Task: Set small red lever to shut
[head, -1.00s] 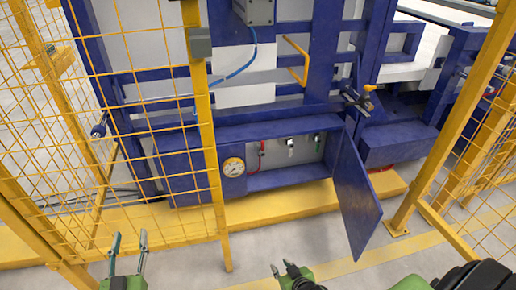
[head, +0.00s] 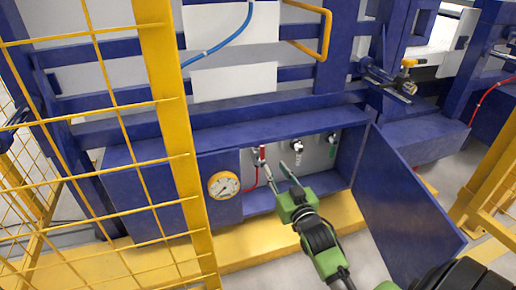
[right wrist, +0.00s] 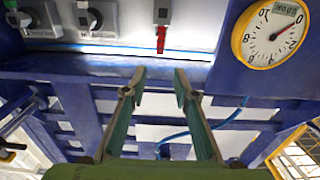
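The small red lever (head: 262,153) sits on the grey panel inside the open blue cabinet, just right of the gauge, with its red handle pointing up in the head view. In the right wrist view, which looks upside down, the red lever (right wrist: 161,40) hangs from its grey fitting, beyond my fingertips. My right gripper (head: 270,167) is inside the cabinet opening, just below the lever in the head view. In the right wrist view my right gripper (right wrist: 159,80) is open, with nothing between its fingers and a gap to the lever. My left gripper is out of view.
A round yellow-rimmed gauge (head: 223,185) is left of the lever. The open blue door (head: 410,205) stands at the right; a yellow fence post (head: 177,150) stands at the left.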

